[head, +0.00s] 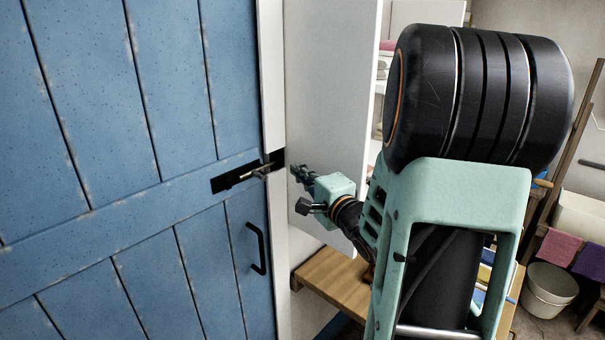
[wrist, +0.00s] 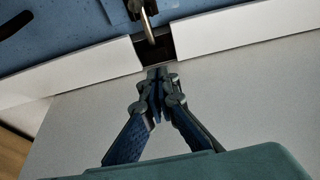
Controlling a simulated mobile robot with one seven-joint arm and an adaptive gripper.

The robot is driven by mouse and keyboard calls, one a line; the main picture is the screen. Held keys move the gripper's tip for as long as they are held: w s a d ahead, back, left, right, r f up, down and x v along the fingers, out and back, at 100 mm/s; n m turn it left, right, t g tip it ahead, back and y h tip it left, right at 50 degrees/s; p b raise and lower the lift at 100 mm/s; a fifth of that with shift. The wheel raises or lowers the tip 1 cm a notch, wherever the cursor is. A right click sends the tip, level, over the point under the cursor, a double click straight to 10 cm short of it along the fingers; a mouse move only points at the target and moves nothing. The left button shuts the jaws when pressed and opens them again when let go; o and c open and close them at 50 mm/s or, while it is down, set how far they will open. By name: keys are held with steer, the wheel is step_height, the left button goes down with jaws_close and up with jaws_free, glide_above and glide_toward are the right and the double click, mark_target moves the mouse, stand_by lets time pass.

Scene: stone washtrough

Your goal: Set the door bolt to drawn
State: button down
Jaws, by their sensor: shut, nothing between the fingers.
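The door bolt (head: 262,171) is a metal piece on a black plate (head: 232,180) at the right edge of the blue door (head: 110,130). A dark keeper (head: 277,160) sits in the white frame beside it. In the wrist view the bolt (wrist: 149,22) is a shiny rod at the top, its end over the dark gap in the frame; how deep it sits is unclear. My gripper (head: 296,169) is to the right of the bolt, in front of the pale wall. In the wrist view its fingertips (wrist: 157,74) are together and empty, just below the keeper, apart from the rod.
A black door handle (head: 257,248) is below the bolt. A wooden bench (head: 332,285) stands under my wrist. A white bucket (head: 549,290) and hanging cloths (head: 558,247) are at the far right. The white door frame (wrist: 230,30) runs close to my fingertips.

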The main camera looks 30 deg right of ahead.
steer(key=w, duration=0.6)
steer(key=shift+a+p, duration=0.1)
steer(key=shift+p, duration=0.2)
steer(key=shift+a, duration=0.1)
